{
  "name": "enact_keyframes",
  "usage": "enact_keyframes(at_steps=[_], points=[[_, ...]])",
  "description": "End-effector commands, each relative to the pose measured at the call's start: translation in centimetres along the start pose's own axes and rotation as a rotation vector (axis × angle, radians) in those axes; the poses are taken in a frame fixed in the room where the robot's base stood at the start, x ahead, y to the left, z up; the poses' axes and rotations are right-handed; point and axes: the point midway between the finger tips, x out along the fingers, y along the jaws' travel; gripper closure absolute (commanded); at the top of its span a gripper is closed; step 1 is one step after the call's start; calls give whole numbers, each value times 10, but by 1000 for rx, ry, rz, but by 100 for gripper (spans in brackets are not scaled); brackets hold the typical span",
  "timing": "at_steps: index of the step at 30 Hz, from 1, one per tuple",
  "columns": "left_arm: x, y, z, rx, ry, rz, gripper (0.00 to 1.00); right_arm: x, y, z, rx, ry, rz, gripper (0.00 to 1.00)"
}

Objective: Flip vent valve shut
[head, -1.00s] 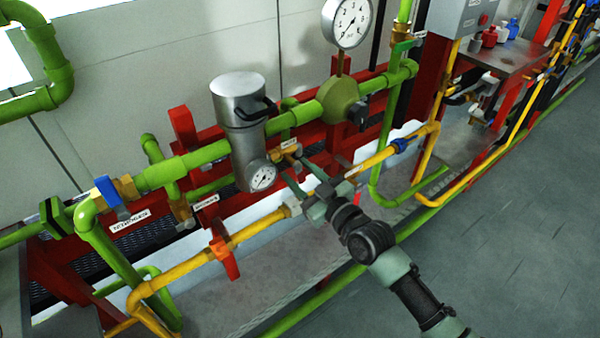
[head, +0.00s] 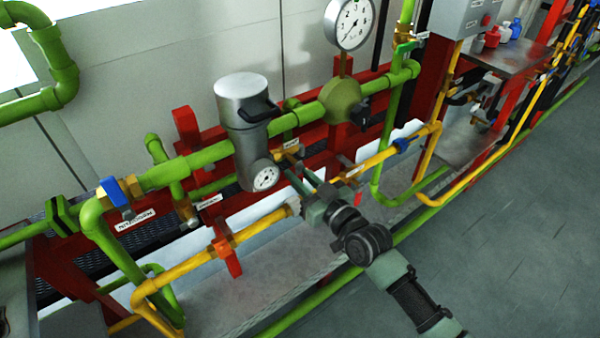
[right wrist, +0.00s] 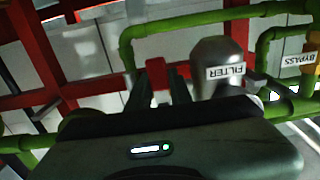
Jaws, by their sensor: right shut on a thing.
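The vent valve (head: 282,154) is a small brass fitting with a pale tag, just right of the silver filter canister (head: 241,110). My right gripper (head: 301,174) reaches it from the lower right, its two thin fingers closed on the valve's handle. The handle is mostly hidden by the fingers, so its exact angle cannot be read. In the right wrist view my right gripper (right wrist: 161,86) points away, with a red part showing between the fingers; the valve itself is not clear there. My left gripper is not in view.
A small gauge (head: 265,177) sits close left of the fingers. A large gauge (head: 350,22) stands above. Grey floor (head: 500,230) is open at right.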

Motion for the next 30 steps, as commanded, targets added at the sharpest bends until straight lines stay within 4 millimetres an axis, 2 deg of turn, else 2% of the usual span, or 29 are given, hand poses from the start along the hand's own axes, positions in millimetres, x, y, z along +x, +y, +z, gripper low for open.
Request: enact_keyframes(at_steps=[4, 5, 6, 7, 17, 20, 30], points=[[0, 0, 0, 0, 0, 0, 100, 0, -1, 0, 5, 1, -1, 100], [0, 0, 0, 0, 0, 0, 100, 0, -1, 0, 5, 1, -1, 72], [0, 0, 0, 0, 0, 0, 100, 0, -1, 0, 5, 1, -1, 60], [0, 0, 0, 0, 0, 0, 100, 0, -1, 0, 4, 1, -1, 58], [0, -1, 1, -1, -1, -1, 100, -2, 0, 1, 2, 0, -1, 58], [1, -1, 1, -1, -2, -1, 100, -12, 0, 2, 2, -1, 0, 58], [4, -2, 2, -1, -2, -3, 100, -67, 0, 2, 2, -1, -1, 58]])
